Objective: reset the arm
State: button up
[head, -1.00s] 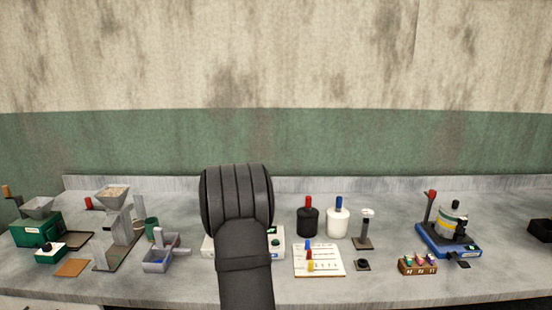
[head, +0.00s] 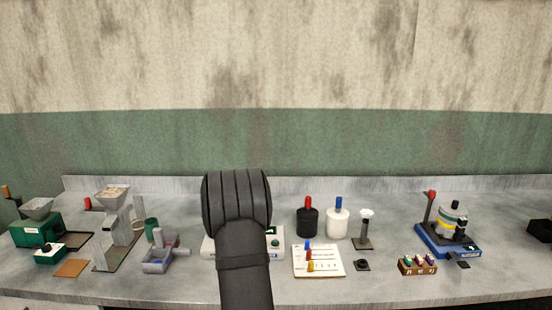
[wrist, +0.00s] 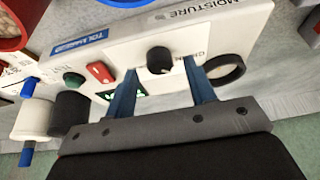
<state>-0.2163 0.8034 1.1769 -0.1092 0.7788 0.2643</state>
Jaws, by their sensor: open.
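In the wrist view my gripper (wrist: 160,67) shows two blue fingers, spread apart with nothing held between them. They are over the front of a white box marked MOISTURE (wrist: 205,32). A black knob (wrist: 160,60) on the box shows between the fingertips; I cannot tell whether they touch it. In the head view my dark arm covers the gripper and most of the white box (head: 277,254), which shows only at the arm's sides.
A black bottle (head: 307,223), a white bottle (head: 338,224) and a white card (head: 318,264) with small coloured pieces stand right of the arm. A grey tray (head: 157,262) and mills are at left. A blue-based device (head: 447,247) is at right. The wall is behind.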

jog(key=v, duration=1.5)
jog(key=x, duration=1.6)
jog(key=shift+f, duration=0.2)
jog(key=shift+w+f, duration=0.1)
jog(key=shift+w, duration=0.05)
jog(key=shift+m, duration=0.4)
jog(key=shift+a+m+h, duration=0.15)
jog(key=shift+m+h, duration=0.65)
jog(key=shift+m, duration=1)
jog(key=m, duration=0.2)
jog(key=m+g+h, duration=0.1)
jog(key=m, duration=0.1)
jog(key=shift+a+m+h, duration=0.15)
jog(key=shift+m+h, duration=0.15)
jog(key=shift+v, duration=3.1)
